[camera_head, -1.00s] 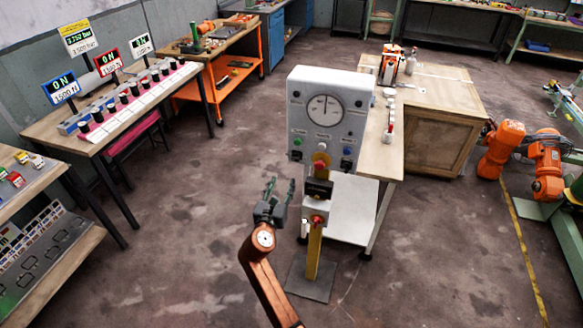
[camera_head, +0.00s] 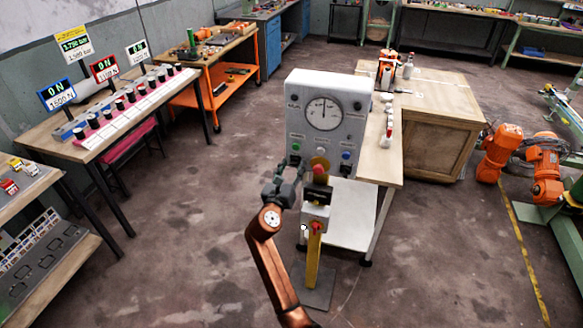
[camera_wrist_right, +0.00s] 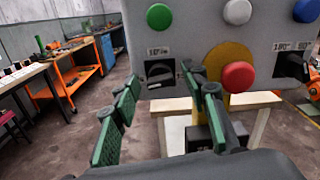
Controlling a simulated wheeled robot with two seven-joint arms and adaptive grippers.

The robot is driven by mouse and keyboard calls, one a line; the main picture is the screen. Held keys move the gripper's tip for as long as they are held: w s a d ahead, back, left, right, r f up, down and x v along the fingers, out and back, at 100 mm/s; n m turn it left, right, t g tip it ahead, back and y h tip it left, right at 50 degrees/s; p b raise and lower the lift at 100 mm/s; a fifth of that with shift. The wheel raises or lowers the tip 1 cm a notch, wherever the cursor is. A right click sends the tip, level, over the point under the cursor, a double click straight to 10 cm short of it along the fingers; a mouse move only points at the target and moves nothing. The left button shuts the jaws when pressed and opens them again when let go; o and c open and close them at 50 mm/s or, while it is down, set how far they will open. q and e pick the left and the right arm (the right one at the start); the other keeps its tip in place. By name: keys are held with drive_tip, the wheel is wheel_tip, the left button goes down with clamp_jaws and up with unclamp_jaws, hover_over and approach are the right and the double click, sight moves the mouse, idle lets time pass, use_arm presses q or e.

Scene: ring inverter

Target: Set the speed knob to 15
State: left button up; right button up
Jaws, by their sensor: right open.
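The grey control panel (camera_head: 330,90) stands upright with a round dial (camera_head: 323,113) and a row of green, white and blue buttons. Below the green button (camera_wrist_right: 159,16) is a black rotary knob (camera_wrist_right: 160,72) with small scale labels, too small to read surely. A second black knob (camera_wrist_right: 296,67) sits below the blue button at the right. I cannot tell which is the speed knob. My right gripper (camera_head: 285,176) is just in front of the panel's lower left corner. In the wrist view its open, empty fingers (camera_wrist_right: 163,84) lie below and around the left knob's line, apart from it.
A red mushroom button (camera_wrist_right: 238,76) on a yellow disc sits right of the fingers. A yellow post (camera_head: 314,255) with a box and red button stands below the panel. A wooden bench (camera_head: 440,98) is behind right.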

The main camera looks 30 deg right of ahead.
clamp_jaws()
idle(0.4)
